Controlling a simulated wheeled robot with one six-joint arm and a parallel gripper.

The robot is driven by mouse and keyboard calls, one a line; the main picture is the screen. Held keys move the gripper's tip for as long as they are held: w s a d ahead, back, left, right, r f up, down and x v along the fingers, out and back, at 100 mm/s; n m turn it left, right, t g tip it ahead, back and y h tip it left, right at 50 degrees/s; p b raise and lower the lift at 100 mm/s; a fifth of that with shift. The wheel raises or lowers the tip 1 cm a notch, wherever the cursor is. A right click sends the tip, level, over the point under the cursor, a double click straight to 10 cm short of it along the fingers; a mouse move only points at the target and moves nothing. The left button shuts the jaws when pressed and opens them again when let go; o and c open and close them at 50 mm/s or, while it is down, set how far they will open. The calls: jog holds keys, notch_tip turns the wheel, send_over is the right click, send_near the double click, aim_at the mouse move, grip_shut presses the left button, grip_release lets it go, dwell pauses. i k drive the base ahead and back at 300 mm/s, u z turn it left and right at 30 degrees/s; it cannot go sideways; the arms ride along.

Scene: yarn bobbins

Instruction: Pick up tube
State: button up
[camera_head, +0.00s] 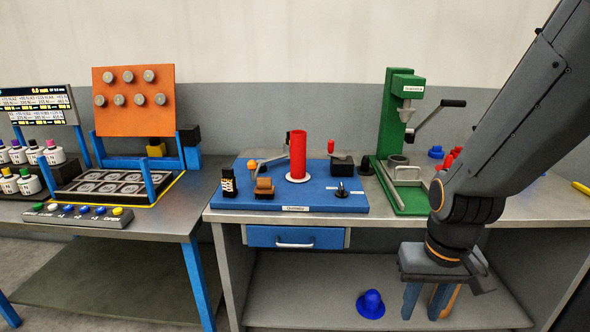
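A red tube (298,154) stands upright on a white round base on the blue board (330,201) at the middle of the workbench. My gripper (424,309) is at the lower right, in front of the bench, with its fingers pointing down. Its two blue-grey fingers are apart with a gap between them, and I see nothing held in it. It is well to the right of the red tube and lower in the picture, not touching it. An orange strip shows beside the right finger; I cannot tell what it is.
A green press (396,130) with a black handle stands right of the board, with small red and blue parts behind my arm. A blue hat-shaped part (370,304) lies on the lower shelf. A blue drawer (296,237) is under the bench top.

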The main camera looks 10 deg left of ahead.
aim_at(297, 138)
jog(key=z, duration=0.05)
jog(key=k, duration=0.4)
jog(key=u, duration=1.2)
jog(key=i, duration=1.3)
jog(key=z, duration=0.2)
